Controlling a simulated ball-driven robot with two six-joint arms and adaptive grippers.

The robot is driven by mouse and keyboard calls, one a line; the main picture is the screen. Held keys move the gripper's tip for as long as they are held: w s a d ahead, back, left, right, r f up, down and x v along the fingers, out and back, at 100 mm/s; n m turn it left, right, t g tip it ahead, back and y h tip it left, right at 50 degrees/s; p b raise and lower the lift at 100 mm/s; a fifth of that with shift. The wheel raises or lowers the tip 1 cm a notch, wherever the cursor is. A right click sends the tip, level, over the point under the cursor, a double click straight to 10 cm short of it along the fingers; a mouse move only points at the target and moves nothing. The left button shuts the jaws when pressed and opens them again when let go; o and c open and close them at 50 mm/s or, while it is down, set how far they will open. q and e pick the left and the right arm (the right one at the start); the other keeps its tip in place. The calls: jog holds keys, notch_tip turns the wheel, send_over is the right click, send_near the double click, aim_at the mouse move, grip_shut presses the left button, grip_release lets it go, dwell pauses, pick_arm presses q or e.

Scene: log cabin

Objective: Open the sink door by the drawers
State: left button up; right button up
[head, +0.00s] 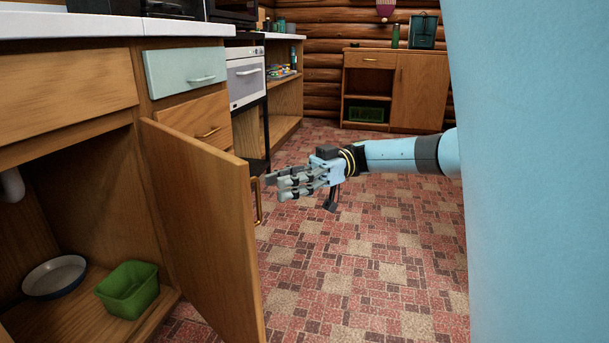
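The wooden sink door (205,225) stands swung open, its panel jutting out from the cabinet beside the drawers. Its brass handle (257,203) is on the outer face, seen edge-on at the free edge. My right gripper (283,188) is just right of the handle, fingers stretched out toward the door and spread a little apart. It looks open and empty; whether a fingertip touches the handle I cannot tell. The drawers, one pale blue (187,70) and one wooden (200,118), are shut behind the door. My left gripper is out of view.
Inside the open cabinet (95,295) are a green tub (129,289) and a white-rimmed bowl (55,276). A white oven (246,80) stands beyond the drawers. A wooden cupboard (418,92) is against the far wall. Tiled floor (365,265) right of the door is clear.

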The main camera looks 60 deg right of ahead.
jog(key=v, duration=0.9)
jog(key=shift+r, duration=0.1)
